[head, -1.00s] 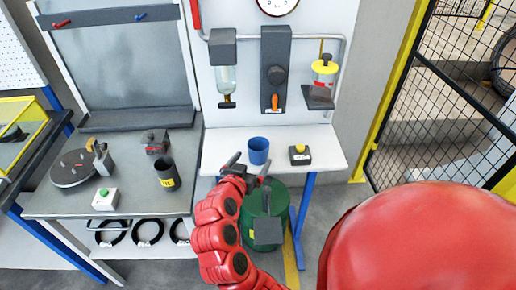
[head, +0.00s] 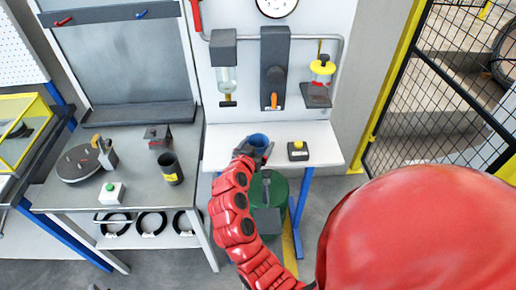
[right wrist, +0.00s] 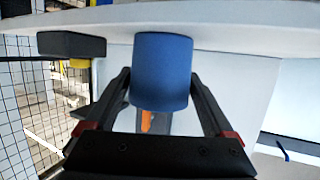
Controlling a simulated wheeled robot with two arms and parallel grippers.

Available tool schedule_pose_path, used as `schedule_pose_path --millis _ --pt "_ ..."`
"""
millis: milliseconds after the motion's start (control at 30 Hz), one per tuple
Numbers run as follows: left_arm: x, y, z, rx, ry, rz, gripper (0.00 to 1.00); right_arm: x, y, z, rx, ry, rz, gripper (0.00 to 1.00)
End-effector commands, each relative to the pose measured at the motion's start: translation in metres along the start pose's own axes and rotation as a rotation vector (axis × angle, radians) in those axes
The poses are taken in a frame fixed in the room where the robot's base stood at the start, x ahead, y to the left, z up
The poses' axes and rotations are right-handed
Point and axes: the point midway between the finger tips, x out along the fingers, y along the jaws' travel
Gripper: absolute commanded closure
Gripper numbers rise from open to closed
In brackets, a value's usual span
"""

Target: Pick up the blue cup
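The blue cup (head: 259,140) stands upright on the small white table (head: 222,157) in the head view. In the right wrist view the blue cup (right wrist: 162,70) fills the middle, and the picture is upside down. My right gripper (head: 254,153) is at the cup's near side, with a finger on each side of it. In the right wrist view the fingers of my right gripper (right wrist: 160,78) are apart and flank the cup, with little room at each side; contact is unclear. My left gripper is not seen.
A green canister (head: 268,190) is below the white table's front edge. A dark cup (head: 170,168) stands on the grey bench (head: 140,190) at left. A wall panel with fixtures rises behind.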

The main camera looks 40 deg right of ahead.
Motion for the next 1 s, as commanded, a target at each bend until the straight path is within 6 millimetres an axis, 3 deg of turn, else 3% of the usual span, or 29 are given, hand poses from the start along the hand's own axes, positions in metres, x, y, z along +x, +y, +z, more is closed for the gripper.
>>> schedule_pose_path --millis 33,300,667,767,1000 --pt "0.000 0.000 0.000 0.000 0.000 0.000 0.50 0.000 0.000 0.000 0.000 0.000 0.000 0.23" --pt "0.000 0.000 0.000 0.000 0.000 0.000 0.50 0.000 0.000 0.000 -0.001 0.000 0.000 0.72" --pt "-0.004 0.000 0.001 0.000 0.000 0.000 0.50 -0.002 0.000 -0.006 0.001 0.002 0.000 0.73" --pt "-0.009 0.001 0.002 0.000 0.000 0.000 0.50 -0.005 -0.001 -0.017 0.004 0.001 0.000 0.73" --pt "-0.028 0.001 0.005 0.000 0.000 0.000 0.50 -0.021 -0.001 -0.067 0.007 0.007 -0.003 0.73"
